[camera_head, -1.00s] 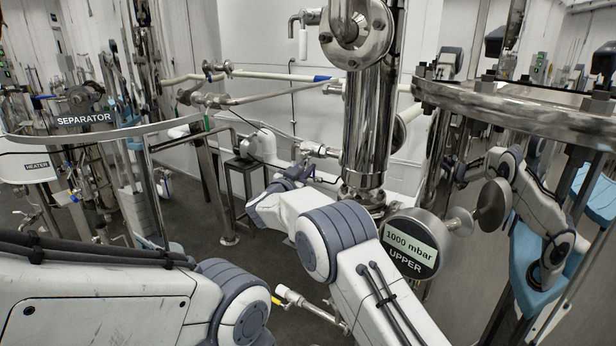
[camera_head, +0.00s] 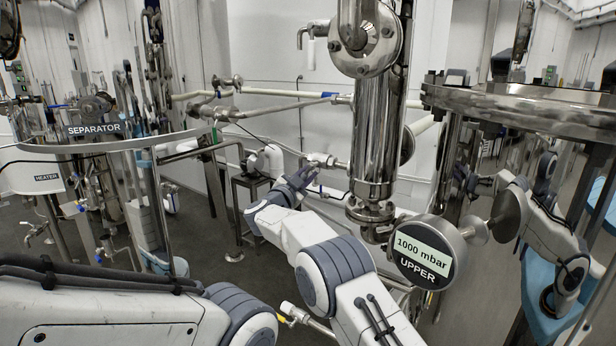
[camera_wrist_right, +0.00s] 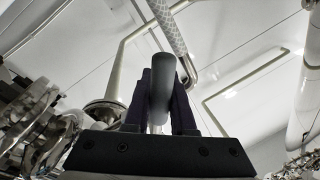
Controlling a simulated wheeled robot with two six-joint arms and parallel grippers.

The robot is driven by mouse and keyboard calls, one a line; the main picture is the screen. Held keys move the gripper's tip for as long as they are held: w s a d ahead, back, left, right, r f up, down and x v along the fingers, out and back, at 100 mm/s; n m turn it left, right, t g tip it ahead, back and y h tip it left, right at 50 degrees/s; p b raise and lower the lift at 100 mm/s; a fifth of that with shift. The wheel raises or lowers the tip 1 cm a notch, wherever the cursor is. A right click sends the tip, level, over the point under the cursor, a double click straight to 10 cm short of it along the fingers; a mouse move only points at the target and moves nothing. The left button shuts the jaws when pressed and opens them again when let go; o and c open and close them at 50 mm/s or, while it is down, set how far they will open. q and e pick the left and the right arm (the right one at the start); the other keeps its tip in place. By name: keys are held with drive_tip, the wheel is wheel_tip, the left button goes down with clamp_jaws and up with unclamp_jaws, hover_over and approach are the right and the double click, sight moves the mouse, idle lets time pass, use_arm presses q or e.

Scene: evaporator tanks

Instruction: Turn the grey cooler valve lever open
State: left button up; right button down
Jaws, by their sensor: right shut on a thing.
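My right gripper (camera_head: 304,176) is at a small valve on the steel pipe fitting (camera_head: 322,160), left of the tall steel column. In the right wrist view its two dark fingers stand on either side of a dark grey, rounded lever handle (camera_wrist_right: 161,88) and are shut on it. The handle points away from the gripper's palm, between the fingers. In the head view the gripper hides most of the lever, so its exact angle cannot be told. My left gripper is not in view.
The steel column (camera_head: 376,120) and the round UPPER gauge (camera_head: 424,252), reading 1000 mbar, stand close right of my right arm. A large shiny tank (camera_head: 520,190) at right reflects my arm. Pale pipes (camera_head: 270,91) run behind the gripper. The SEPARATOR (camera_head: 94,128) is at left.

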drive_tip(key=shift+r, duration=0.1)
drive_tip(key=c, duration=0.8)
unclamp_jaws()
drive_tip(key=shift+o, duration=0.2)
